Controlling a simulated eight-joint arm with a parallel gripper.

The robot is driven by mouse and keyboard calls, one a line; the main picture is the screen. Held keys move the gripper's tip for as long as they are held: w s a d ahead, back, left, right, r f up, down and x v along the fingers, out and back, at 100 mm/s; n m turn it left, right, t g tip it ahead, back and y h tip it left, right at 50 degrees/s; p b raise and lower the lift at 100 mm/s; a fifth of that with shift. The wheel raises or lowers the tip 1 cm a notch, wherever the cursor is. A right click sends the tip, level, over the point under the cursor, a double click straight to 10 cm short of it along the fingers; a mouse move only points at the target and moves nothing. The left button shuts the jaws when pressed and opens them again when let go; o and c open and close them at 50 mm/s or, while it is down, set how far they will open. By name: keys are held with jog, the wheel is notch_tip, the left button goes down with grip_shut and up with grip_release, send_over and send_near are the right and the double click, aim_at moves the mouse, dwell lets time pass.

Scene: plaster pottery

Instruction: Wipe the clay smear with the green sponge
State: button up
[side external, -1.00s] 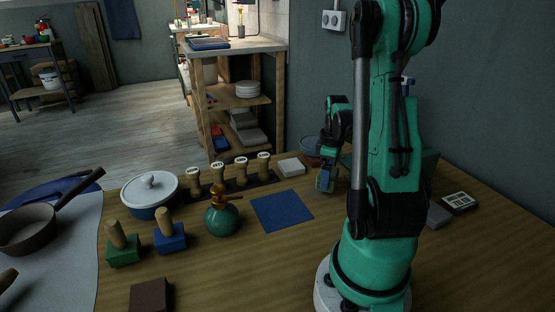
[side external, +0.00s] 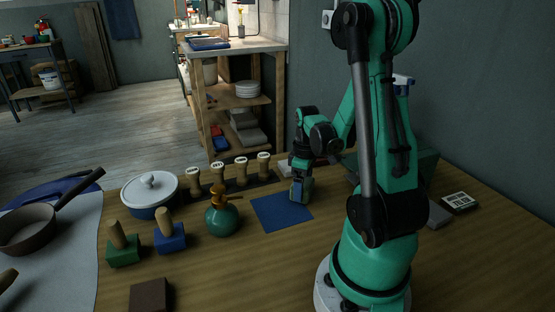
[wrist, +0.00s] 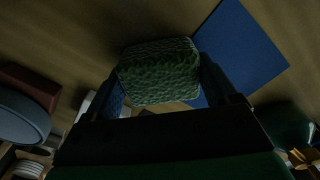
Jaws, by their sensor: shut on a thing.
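My gripper (side external: 301,197) is shut on the green sponge (wrist: 160,72), a rough dark green block that sits between the fingers in the wrist view. In the side view my gripper is low, at the right part of the blue square (side external: 280,211); the sponge itself is hard to make out there. The blue square (wrist: 243,52) also shows to the right of the sponge in the wrist view. I cannot tell whether the sponge touches the surface below. I cannot make out the clay smear in either view.
A green bottle with a brass top (side external: 221,219) stands left of the blue square. Several wooden stamps (side external: 241,172) stand behind it. A lidded pot (side external: 149,194) and two handled blocks, green (side external: 123,250) and blue (side external: 170,240), are farther left.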

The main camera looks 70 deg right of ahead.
aim_at(319, 192)
jog(key=shift+s+d+r, duration=0.1)
jog(key=shift+s+d, duration=2.1)
jog(key=shift+s, duration=0.05)
jog(key=shift+s+d, duration=0.1)
jog(key=shift+s, duration=0.2)
jog(key=shift+w+a, duration=2.75)
jog(key=shift+s+d, duration=2.7)
notch_tip(319, 192, up, 8)
jog(key=shift+w, duration=0.1)
